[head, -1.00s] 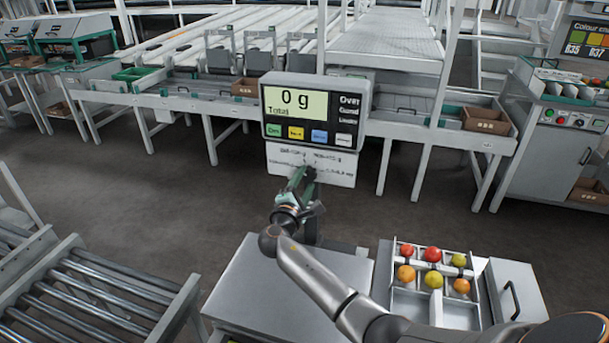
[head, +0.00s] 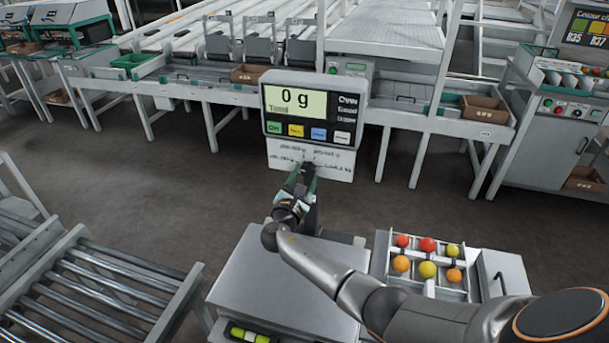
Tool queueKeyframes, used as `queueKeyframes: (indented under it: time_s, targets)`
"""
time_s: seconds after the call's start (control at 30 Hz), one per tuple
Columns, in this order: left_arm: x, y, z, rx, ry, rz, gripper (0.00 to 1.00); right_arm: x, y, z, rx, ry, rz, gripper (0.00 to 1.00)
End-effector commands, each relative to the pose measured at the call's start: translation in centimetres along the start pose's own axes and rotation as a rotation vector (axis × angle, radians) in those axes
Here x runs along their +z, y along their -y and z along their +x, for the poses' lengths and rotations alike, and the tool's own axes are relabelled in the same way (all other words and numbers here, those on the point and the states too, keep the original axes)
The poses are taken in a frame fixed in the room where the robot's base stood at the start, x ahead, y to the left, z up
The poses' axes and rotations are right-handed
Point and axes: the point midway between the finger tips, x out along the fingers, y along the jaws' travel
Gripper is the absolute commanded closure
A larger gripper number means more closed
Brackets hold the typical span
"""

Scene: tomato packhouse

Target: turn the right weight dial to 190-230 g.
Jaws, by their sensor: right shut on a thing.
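The weighing scale's display head (head: 315,108) reads "0 g" above a row of coloured buttons. Below it hangs a white dial plate (head: 338,164) with small printed range labels, too blurred to read surely. The dial itself is hidden behind my right gripper (head: 304,172). That gripper is at the plate's lower middle, its fingers shut on the dial. The scale's flat grey weighing plate (head: 262,270) lies below, empty apart from my arm crossing above it. My left gripper is out of view.
A sectioned tray (head: 378,262) with several red, orange and yellow tomatoes stands right of the scale. A roller conveyor (head: 95,290) is at the left front. Sorting lines with brown boxes (head: 488,108) run behind, across open floor.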

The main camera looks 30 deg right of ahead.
Motion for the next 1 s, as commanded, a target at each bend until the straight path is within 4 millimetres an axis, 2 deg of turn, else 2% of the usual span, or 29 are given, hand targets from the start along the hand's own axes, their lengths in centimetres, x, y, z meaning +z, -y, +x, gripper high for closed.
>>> queueKeyframes:
  time_s: [0.47, 0.5, 0.73, 1.0]
  targets:
    - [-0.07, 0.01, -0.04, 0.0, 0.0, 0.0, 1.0, 0.21, -0.2, 0.11, 0.005, 0.004, -0.014, 1.0]
    - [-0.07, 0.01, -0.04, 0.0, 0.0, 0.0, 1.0, 0.21, -0.19, 0.1, 0.004, 0.004, -0.013, 0.41]
    - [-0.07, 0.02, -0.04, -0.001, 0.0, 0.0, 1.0, 0.1, -0.09, 0.05, 0.002, 0.002, -0.012, 0.15]
    - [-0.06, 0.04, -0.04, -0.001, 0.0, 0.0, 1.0, 0.0, -0.04, -0.11, 0.001, 0.0, -0.012, 0.15]
